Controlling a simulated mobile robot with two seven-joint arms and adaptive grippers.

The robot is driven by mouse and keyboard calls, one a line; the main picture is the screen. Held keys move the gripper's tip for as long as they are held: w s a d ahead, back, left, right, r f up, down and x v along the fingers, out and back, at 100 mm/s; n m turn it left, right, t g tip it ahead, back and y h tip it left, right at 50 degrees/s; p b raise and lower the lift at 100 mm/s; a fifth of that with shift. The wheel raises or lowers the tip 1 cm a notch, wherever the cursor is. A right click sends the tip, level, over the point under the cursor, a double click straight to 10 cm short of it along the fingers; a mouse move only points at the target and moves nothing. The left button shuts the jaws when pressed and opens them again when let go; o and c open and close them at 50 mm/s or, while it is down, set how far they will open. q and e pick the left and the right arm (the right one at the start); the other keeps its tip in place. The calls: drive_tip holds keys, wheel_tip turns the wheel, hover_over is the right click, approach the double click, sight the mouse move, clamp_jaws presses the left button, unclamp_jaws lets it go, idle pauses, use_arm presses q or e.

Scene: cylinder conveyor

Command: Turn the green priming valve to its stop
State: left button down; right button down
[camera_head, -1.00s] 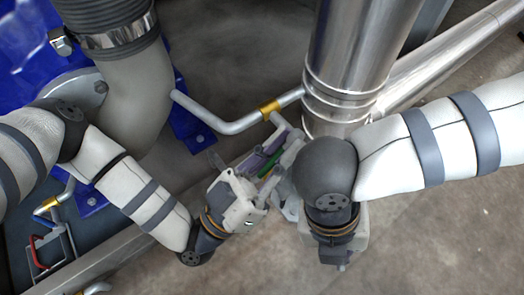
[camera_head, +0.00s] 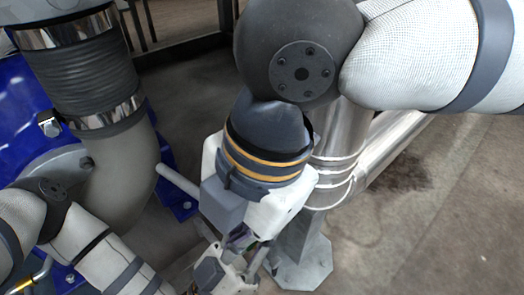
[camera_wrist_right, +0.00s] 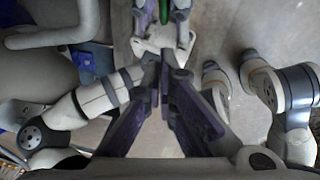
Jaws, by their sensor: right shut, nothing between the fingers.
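The green valve handle (camera_wrist_right: 164,10) shows at the top edge of the right wrist view, between the purple fingers of my left gripper (camera_wrist_right: 163,18). I cannot tell whether those fingers touch it. In the head view only a sliver of green (camera_head: 258,246) shows; my right gripper hides most of the valve. My left gripper (camera_head: 250,254) is low in the head view, partly covered. My right gripper (camera_head: 238,240) is just above it, pointing down. In the right wrist view my right gripper's fingertips (camera_wrist_right: 162,62) meet with nothing between them, close to my left gripper's body.
A thick grey pipe elbow (camera_head: 120,170) and blue housing (camera_head: 30,115) stand left. A shiny steel pipe (camera_head: 340,145) on a grey foot plate (camera_head: 303,265) stands just right of the grippers. A thin grey pipe (camera_head: 177,183) runs behind them. Open floor lies at right.

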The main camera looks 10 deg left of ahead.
sight(251, 247)
use_arm(q)
drive_tip(key=shift+w+a+r, duration=0.1)
drive_tip(key=shift+w+r, duration=0.1)
use_arm(e)
drive_tip(key=shift+w+d+f, duration=0.2)
drive_tip(key=shift+w+f, duration=0.4)
drive_tip(key=shift+f, duration=0.1)
drive_tip(key=shift+w+d+f, duration=0.15)
drive_tip(key=shift+w+f, duration=0.4)
drive_tip(key=shift+f, duration=0.1)
drive_tip(key=shift+f, duration=0.1)
